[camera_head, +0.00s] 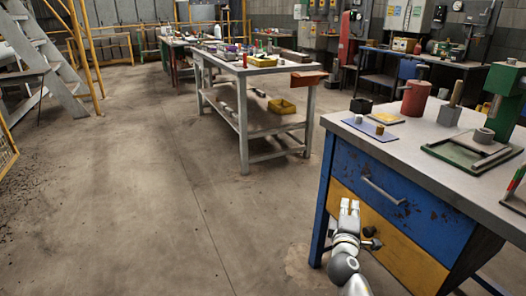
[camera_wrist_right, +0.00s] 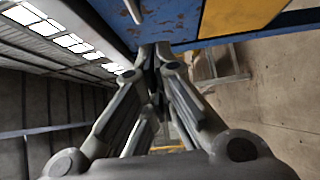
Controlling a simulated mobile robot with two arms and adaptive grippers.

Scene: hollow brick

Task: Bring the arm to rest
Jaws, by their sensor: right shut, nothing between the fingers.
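My right gripper (camera_head: 349,207) shows in the head view, low in front of the drawer side of the blue and yellow workbench (camera_head: 400,130). It is shut and empty, with its fingers pointing up and away. In the right wrist view my right gripper (camera_wrist_right: 150,55) has its fingertips together, with nothing between them. The bench's blue drawer front (camera_wrist_right: 170,18) shows just beyond the fingertips there. I cannot tell whether they touch it. My left gripper is not in either view.
A white-legged table (camera_head: 243,120) with small items stands further back. The concrete floor (camera_head: 140,190) at left is clear.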

